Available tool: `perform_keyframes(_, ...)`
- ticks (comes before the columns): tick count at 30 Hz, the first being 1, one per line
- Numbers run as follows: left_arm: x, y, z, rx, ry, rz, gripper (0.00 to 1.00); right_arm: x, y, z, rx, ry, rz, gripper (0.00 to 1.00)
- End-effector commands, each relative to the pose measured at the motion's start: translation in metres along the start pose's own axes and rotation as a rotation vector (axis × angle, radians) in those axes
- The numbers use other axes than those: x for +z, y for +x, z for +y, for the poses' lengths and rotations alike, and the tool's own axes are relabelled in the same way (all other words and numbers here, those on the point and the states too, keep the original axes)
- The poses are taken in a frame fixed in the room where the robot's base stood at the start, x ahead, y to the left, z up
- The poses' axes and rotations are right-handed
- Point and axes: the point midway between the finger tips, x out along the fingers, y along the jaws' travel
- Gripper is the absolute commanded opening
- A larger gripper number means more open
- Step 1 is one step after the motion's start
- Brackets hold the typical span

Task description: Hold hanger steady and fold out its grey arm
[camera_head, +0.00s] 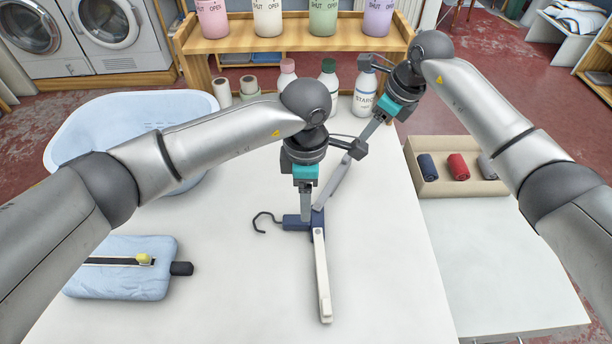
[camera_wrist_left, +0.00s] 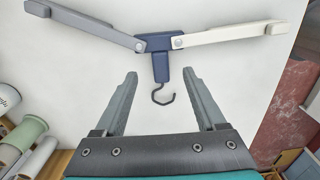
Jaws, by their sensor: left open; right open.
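The hanger lies on the white table with its dark blue hub (camera_head: 292,222) near the middle and its dark hook (camera_head: 262,221) pointing left. Its white arm (camera_head: 322,275) runs toward the front. Its grey arm (camera_head: 338,182) is swung out toward the back right, partly hidden by my left wrist. In the left wrist view the grey arm (camera_wrist_left: 85,24) and white arm (camera_wrist_left: 225,37) spread to opposite sides of the hub (camera_wrist_left: 155,43). My left gripper (camera_wrist_left: 160,74) is open at the hub, not closed on it. My right gripper (camera_head: 364,138) is open near the grey arm's far end; contact is unclear.
A pale blue basin (camera_head: 80,130) stands at the back left. Several bottles, including a starch bottle (camera_head: 366,104), line the back. A box with rolled cloths (camera_head: 440,185) is at the right. The table's front right is clear.

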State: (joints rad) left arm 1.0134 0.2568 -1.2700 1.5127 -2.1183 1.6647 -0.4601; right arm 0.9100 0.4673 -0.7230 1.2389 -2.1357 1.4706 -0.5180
Motion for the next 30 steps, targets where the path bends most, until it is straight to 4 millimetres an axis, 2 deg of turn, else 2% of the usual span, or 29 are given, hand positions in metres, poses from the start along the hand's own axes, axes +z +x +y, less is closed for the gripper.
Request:
perform_keyframes(1, 0.000, 0.012, -0.001, -0.005, -0.001, 0.001, 0.72, 0.000, 0.000, 0.000, 0.000, 0.000, 0.000, 0.50)
perform_keyframes(6, 0.001, 0.043, -0.001, -0.004, 0.000, 0.000, 0.72, 0.000, 0.000, 0.000, 0.000, 0.000, 0.000, 0.50)
perform_keyframes(12, 0.000, 0.069, 0.000, -0.002, -0.001, -0.001, 0.72, 0.000, 0.000, 0.000, 0.000, 0.000, 0.000, 0.50)
perform_keyframes(18, 0.000, 0.078, 0.000, 0.000, 0.000, -0.001, 0.72, 0.000, 0.000, 0.000, 0.000, 0.000, 0.000, 0.50)
perform_keyframes(25, 0.000, 0.078, 0.000, 0.000, 0.000, -0.001, 0.72, 0.000, 0.000, 0.000, 0.000, 0.000, 0.000, 0.50)
perform_keyframes(30, 0.000, 0.078, 0.000, 0.000, 0.000, -0.001, 0.55, 0.000, 0.000, 0.000, 0.000, 0.000, 0.000, 0.50)
